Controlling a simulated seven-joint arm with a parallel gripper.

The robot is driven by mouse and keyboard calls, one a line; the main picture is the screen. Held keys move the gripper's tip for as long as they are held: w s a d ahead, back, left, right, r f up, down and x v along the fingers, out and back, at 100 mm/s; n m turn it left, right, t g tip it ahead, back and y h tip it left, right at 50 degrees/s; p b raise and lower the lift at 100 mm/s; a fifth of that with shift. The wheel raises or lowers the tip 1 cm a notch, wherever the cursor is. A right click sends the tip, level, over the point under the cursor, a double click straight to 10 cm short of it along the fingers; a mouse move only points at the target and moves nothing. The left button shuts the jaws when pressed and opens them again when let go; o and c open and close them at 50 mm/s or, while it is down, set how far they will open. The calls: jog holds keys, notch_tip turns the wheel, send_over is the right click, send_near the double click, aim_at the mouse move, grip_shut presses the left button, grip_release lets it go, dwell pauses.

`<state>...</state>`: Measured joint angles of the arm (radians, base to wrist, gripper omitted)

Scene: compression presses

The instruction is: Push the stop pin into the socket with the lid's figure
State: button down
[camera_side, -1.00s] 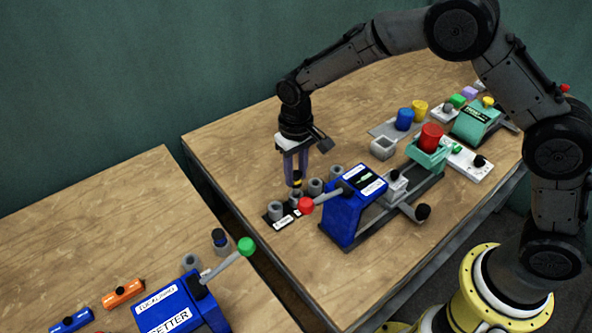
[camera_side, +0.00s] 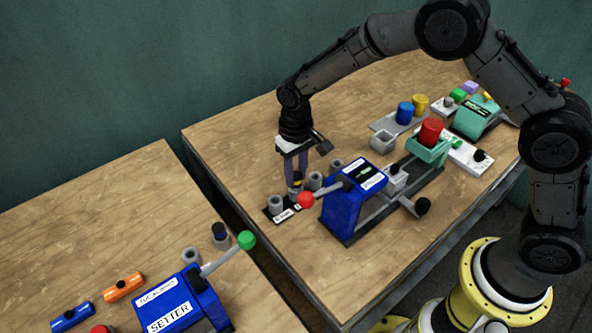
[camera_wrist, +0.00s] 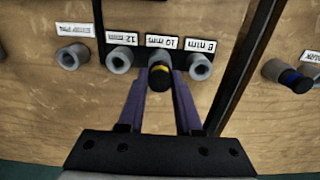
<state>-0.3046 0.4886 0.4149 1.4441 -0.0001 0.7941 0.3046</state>
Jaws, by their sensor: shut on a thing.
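My gripper (camera_side: 296,184) points down over the socket strip and is shut on a dark stop pin with a yellow band (camera_wrist: 160,76). In the wrist view the pin lines up with the grey socket labelled 10 mm (camera_wrist: 164,55), which it mostly hides. I cannot tell how deep the pin sits in it. The 12 mm socket (camera_wrist: 121,59) and the 8 mm socket (camera_wrist: 201,67) are on either side, both empty. The blue press (camera_side: 350,212) has a lid with a label (camera_side: 364,177) whose figure is too small to read.
The press's red-knobbed lever (camera_side: 306,199) reaches close to the strip and gripper. Another grey socket (camera_wrist: 72,57) stands beyond the strip. A teal press part holds a red cylinder (camera_side: 431,130). A second blue press marked SETTER (camera_side: 180,305) stands on the near table, across a gap.

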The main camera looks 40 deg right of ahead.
aim_at(296, 175)
jog(key=shift+f, duration=0.7)
jog(key=c, duration=0.5)
grip_release()
notch_tip(296, 175, up, 14)
jog(key=shift+f, duration=0.1)
